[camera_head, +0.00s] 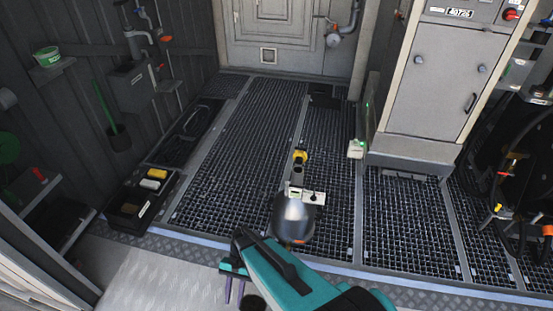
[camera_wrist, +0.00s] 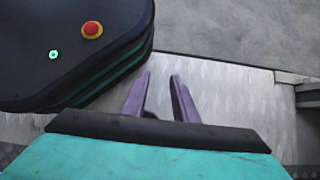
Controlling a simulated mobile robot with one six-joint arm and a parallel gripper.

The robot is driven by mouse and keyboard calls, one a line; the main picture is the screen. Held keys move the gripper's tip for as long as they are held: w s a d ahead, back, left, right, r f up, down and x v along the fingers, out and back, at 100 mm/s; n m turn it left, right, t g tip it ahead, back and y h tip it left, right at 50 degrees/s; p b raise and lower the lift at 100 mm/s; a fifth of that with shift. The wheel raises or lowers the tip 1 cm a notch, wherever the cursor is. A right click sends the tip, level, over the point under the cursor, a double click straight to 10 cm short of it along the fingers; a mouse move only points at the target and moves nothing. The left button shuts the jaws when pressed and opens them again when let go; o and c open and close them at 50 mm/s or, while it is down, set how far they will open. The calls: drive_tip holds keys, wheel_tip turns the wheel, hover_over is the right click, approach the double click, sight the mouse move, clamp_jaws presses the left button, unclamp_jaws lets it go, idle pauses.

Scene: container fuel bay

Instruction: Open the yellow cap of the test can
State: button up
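I cannot tell exactly how the two join. My gripper (camera_head: 235,289) is at the bottom of the head view, pointing down, well apart from the can on the near side. In the wrist view its two purple fingers (camera_wrist: 161,77) stand apart with nothing between them. The can and cap are not in the wrist view.
A black tray (camera_head: 127,212) with yellow and white items lies at left. A grey cabinet (camera_head: 430,85) stands at right, with dark hoses (camera_head: 520,165) beside it. A closed door (camera_head: 275,30) is at the back. The grating (camera_head: 245,130) left of the can is clear.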

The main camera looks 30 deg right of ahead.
drive_tip(key=s+d+n+h, duration=0.5)
drive_tip(key=s+d+n, duration=0.2)
drive_tip(key=s+n, duration=0.2)
drive_tip(key=shift+s+d+r, duration=0.2)
drive_tip(key=shift+s+r, duration=0.15)
drive_tip(key=shift+s, duration=0.5)
drive_tip(key=shift+a, duration=0.1)
